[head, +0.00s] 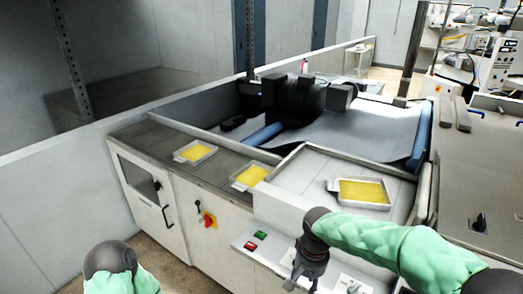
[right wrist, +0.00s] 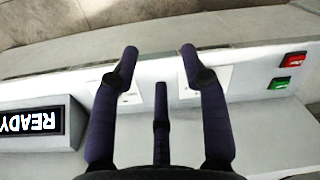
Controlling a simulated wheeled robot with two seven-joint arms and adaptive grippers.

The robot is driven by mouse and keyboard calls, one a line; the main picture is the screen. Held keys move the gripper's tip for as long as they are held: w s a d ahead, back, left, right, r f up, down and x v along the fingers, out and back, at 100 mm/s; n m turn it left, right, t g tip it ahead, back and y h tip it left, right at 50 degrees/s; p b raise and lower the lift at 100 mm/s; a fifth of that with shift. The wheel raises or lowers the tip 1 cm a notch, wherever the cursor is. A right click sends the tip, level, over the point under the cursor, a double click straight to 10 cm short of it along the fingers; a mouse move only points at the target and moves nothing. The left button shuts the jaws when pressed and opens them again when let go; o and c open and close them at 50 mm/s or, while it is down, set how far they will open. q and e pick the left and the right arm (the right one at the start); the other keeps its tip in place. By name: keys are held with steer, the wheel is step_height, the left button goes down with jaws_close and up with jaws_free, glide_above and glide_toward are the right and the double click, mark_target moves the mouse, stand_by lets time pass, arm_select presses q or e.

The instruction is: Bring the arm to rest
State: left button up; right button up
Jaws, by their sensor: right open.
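My right arm, in a green sleeve, comes in from the right in the head view and bends down at a dark wrist. My right gripper (head: 308,276) hangs over the front control panel (head: 282,252) of the machine. In the right wrist view the right gripper (right wrist: 158,50) has its dark fingers spread apart with nothing between them. Two pale plates on the panel lie beneath the fingers. Part of my left arm shows at the bottom left of the head view; its gripper is out of the picture.
A green button (head: 261,235) and a red button (head: 250,246) sit on the panel left of the gripper. A READY display (right wrist: 30,122) shows upside down in the wrist view. Yellow-filled trays (head: 361,192) stand on the worktop behind. A red-yellow switch (head: 208,220) is on the front.

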steer(key=s+a+f+y, duration=0.2)
steer(key=s+f, duration=0.3)
steer(key=f, duration=0.8)
steer(key=s+a+f+y, duration=0.15)
steer(key=s+f, duration=0.25)
steer(key=f, duration=0.9)
steer(key=s+d+f, duration=0.1)
steer(key=s+f, duration=0.5)
steer(key=s, duration=0.2)
steer(key=shift+t, duration=0.3)
steer(key=shift+w, duration=0.1)
